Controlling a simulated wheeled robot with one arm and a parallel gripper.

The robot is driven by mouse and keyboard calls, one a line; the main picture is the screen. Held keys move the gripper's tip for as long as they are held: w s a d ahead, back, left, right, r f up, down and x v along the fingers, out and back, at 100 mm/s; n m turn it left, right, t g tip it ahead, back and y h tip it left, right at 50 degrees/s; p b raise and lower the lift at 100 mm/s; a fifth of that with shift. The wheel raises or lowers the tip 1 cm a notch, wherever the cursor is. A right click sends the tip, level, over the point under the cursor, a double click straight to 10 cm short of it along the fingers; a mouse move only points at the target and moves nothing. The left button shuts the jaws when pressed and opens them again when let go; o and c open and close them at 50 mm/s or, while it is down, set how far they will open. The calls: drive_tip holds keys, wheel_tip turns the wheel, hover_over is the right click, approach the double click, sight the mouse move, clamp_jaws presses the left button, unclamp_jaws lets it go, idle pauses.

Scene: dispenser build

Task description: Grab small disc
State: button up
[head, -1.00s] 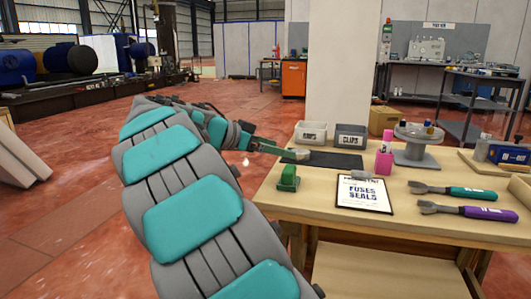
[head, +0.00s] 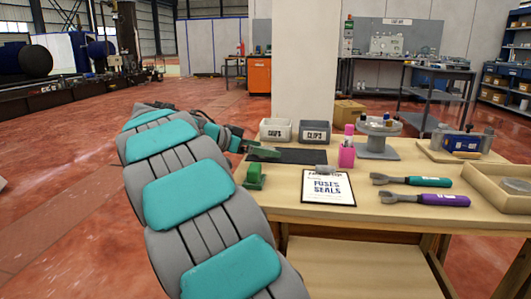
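My gripper (head: 266,153) is over the dark mat (head: 303,156) near the left end of the workbench. Its green fingers are small in the head view, and I cannot tell whether they are open or shut or hold anything. I cannot make out a small disc for sure; the gripper covers part of the mat's left side. A small grey piece (head: 322,168) lies at the clipboard's top edge, its shape too small to tell.
Two labelled bins (head: 276,130) stand behind the mat. Teal (head: 420,181) and purple (head: 440,200) tools lie at right. A tray (head: 505,188) sits at the right end.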

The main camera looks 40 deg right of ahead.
clamp_jaws()
idle(0.6)
